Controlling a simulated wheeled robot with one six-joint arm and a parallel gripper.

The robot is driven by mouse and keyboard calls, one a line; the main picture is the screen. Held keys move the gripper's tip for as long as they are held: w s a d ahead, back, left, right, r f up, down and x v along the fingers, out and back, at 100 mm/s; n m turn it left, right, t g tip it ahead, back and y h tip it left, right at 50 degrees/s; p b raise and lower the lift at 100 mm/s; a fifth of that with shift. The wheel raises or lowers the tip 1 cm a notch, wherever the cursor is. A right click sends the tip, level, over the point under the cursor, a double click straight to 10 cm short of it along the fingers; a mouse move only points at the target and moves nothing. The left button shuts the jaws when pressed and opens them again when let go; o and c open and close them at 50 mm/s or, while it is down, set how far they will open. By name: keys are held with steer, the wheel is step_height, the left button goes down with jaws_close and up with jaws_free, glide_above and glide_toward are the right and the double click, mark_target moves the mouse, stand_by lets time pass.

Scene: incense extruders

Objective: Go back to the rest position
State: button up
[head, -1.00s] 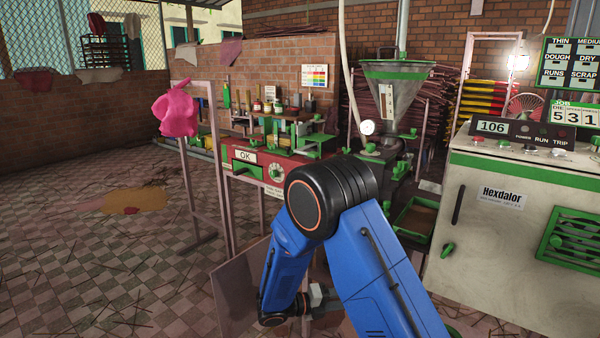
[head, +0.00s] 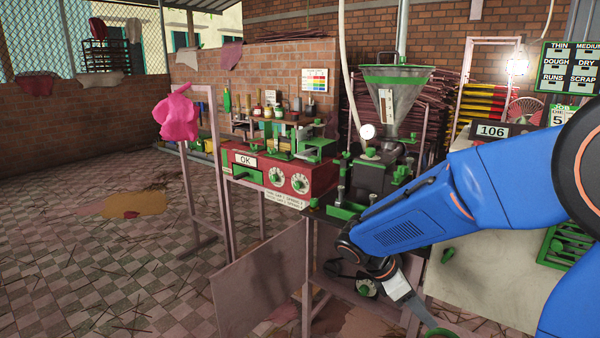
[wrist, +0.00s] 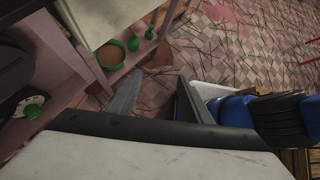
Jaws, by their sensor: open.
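My gripper (wrist: 158,98) shows in the wrist view with its two dark fingers apart and nothing visible between them. It points down over the tiled floor, beside a pale pink stand with a shelf. In the head view my blue arm reaches in from the right, and the gripper (head: 408,297) hangs low in front of the extruder's stand, partly cut off by the lower edge. The arm hides part of the extruder and of the white cabinet.
The extruder with a funnel hopper (head: 396,92) stands behind my arm. The red OK bench (head: 322,177) is left of it, and the white Hexdalor cabinet (head: 490,298) is right. A green-rimmed bowl (wrist: 101,60) sits near the gripper. Tiled floor at left is mostly open.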

steer(key=s+r+m+t+y, duration=0.3)
steer(key=s+r+m+y, duration=0.1)
steer(key=s+m, duration=0.4)
steer(key=s+r+m+t+y, duration=0.3)
steer(key=s+r+m+y, duration=0.1)
steer(key=s+m, duration=0.4)
steer(key=shift+s+a+m, duration=0.3)
steer(key=shift+s+m, duration=0.1)
steer(key=shift+m, duration=0.9)
steer(key=shift+c, duration=0.7)
